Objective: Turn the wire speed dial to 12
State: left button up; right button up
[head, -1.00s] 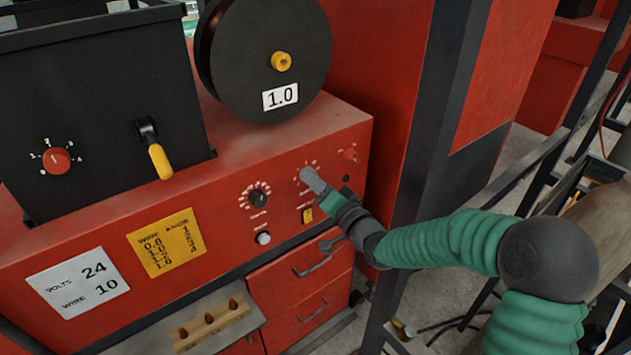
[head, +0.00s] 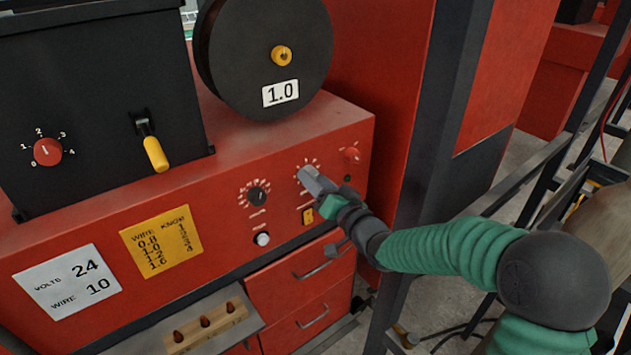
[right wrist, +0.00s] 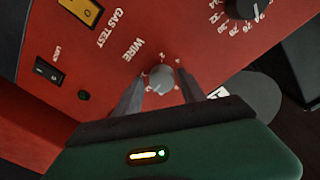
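The wire speed dial is a grey round knob (right wrist: 160,79) on the red panel, beside the label WIRE in the right wrist view. My right gripper (right wrist: 160,84) has one finger on each side of the knob, with a narrow gap showing; it is open around it. In the head view my right gripper (head: 317,180) is at the panel and hides most of the knob; only part of its printed scale shows. I cannot read the dial's setting. My left gripper is not in view.
A black dial (head: 257,196) sits left of my gripper, a red knob (head: 351,155) up right, a yellow switch (head: 307,215) below. A white card (head: 68,282) reads VOLTS 24, WIRE 10. A yellow table card (head: 160,243) and a wire spool (head: 270,50) are near.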

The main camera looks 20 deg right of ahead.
jog(key=shift+o, duration=0.5)
jog(key=shift+r, duration=0.1)
jog(key=b+v, duration=0.2)
jog(key=v, duration=1.4)
jog(key=shift+s+b, duration=0.35)
jog(key=shift+b, duration=0.05)
jog(key=shift+d, duration=0.2)
